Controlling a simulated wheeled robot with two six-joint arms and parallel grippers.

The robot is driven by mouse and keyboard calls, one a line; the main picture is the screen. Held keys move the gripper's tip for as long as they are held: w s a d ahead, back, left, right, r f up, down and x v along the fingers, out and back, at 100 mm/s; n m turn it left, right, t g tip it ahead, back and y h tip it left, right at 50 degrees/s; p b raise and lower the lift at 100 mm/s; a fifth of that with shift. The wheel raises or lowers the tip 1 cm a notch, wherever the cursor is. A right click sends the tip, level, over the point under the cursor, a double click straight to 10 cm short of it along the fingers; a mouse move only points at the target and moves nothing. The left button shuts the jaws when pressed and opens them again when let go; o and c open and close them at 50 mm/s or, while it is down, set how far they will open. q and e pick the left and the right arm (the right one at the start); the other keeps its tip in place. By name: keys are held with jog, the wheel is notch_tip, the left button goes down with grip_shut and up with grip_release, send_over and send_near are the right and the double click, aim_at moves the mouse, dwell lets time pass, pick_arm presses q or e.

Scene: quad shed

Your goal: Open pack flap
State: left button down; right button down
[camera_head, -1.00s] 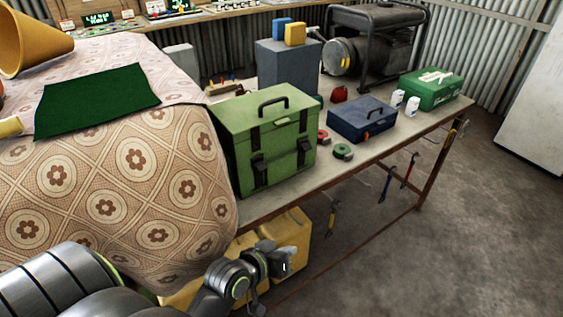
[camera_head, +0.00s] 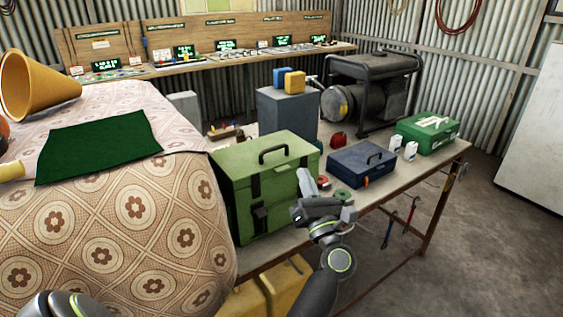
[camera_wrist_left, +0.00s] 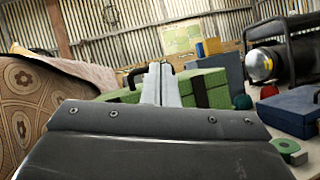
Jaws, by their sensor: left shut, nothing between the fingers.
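The green pack (camera_head: 243,190) stands upright on the workbench, with dark straps, front buckles and a black top handle. Its top flap (camera_head: 265,158) lies closed. My left gripper (camera_head: 308,182) is shut and empty at the pack's right front side, its fingertips overlapping the pack's right edge in the head view. In the left wrist view the closed fingers (camera_wrist_left: 161,84) point at the green pack (camera_wrist_left: 205,88), hiding part of it. I cannot tell whether they touch it. My right gripper is not in view.
A cloth-covered surface (camera_head: 120,215) borders the pack on the left. A blue toolbox (camera_head: 360,163), a green first-aid box (camera_head: 428,133) and small white bottles stand to the right on the workbench (camera_head: 405,172). A generator (camera_head: 370,95) stands behind.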

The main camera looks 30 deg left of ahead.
aim_at(281, 167)
pick_arm(q)
jog(key=shift+w+a+f+n+g+p, duration=0.1)
jog(key=shift+w+a+n+g+p, duration=0.6)
jog(key=shift+a+n+g, duration=0.65)
jog(key=shift+w+a+n+g+p, duration=0.75)
jog(key=shift+a+n, duration=0.25)
jog(key=shift+a, duration=0.8)
jog(key=shift+w+a+f+n+g+p, duration=0.1)
jog(key=shift+w+a+n+g+p, duration=0.5)
jog(key=shift+a+n+g, duration=0.75)
jog(key=shift+a+r+t, duration=0.1)
jog(key=shift+a+t, duration=0.1)
jog(key=shift+t, duration=0.05)
